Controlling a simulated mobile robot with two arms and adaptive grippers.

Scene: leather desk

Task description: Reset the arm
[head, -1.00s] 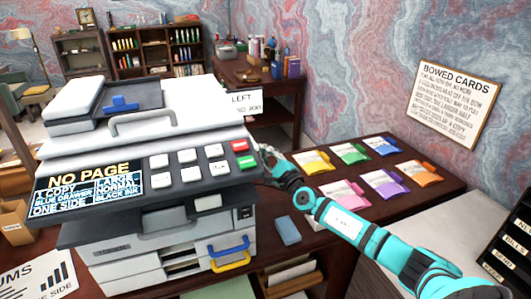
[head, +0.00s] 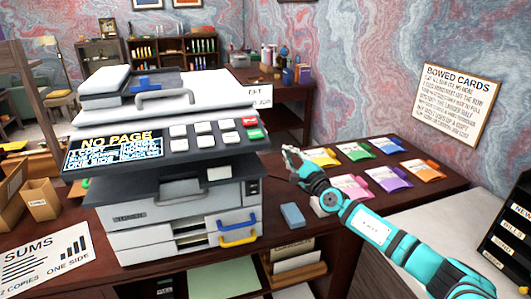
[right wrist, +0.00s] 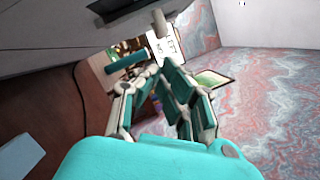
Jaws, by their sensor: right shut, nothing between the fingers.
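My right arm comes in from the lower right in the head view, teal and dark grey. Its gripper (head: 291,155) is shut and empty, just right of the copier's button panel and in front of the yellow packet. It also shows in the right wrist view (right wrist: 160,68), fingers together, with the patterned wall beyond. The copier (head: 178,205) stands on the dark desk, its screen (head: 113,149) reading "NO PAGE", with white, red and green buttons. A small blue block (head: 292,216) lies on the desk below the gripper. My left gripper is not in view.
Several coloured packets (head: 388,178) lie in two rows right of the gripper. A "BOWED CARDS" sign (head: 457,105) hangs on the wall. Cardboard boxes (head: 40,200) and a "SUMS" sheet (head: 45,262) lie at the left.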

